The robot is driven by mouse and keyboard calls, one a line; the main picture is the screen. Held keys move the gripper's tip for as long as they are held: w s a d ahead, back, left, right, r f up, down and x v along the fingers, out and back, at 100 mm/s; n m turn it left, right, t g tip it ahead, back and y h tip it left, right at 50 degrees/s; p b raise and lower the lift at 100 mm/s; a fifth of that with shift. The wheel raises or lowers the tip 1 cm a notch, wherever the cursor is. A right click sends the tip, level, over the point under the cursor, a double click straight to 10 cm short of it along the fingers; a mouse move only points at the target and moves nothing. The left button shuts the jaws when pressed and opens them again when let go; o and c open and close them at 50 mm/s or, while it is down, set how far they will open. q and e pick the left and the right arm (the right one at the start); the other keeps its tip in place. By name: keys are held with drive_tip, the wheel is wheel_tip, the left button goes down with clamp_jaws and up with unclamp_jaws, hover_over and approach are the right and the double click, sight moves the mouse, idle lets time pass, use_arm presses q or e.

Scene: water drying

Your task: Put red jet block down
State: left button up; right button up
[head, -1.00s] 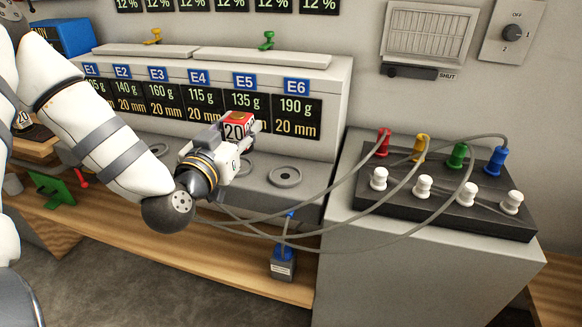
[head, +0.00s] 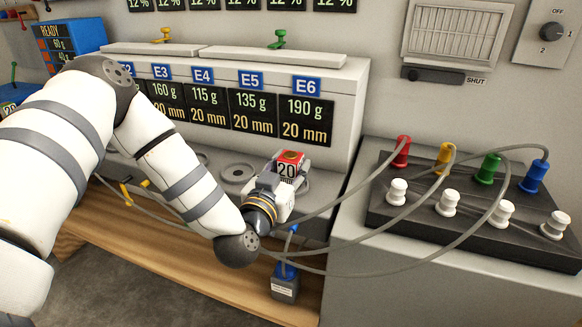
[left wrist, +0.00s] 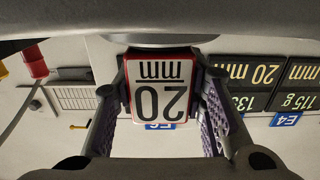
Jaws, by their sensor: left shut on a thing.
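The red jet block (head: 289,166) has a red top and a white face marked "20". My left gripper (head: 282,182) is shut on it and holds it at the right end of the grey bench, in front of the E6 display. In the left wrist view the block (left wrist: 160,100) sits between the two fingers, with its "20 mm" label upside down. The gripper hides the block's lower part, so I cannot tell whether it touches the bench. My right gripper is not in view.
A round grey pad (head: 238,173) lies on the bench left of the gripper. A black panel (head: 470,222) with coloured plugs and cables stands at the right.

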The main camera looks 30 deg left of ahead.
use_arm(q)
drive_tip(key=o, duration=1.3)
drive_tip(key=shift+f, duration=0.15)
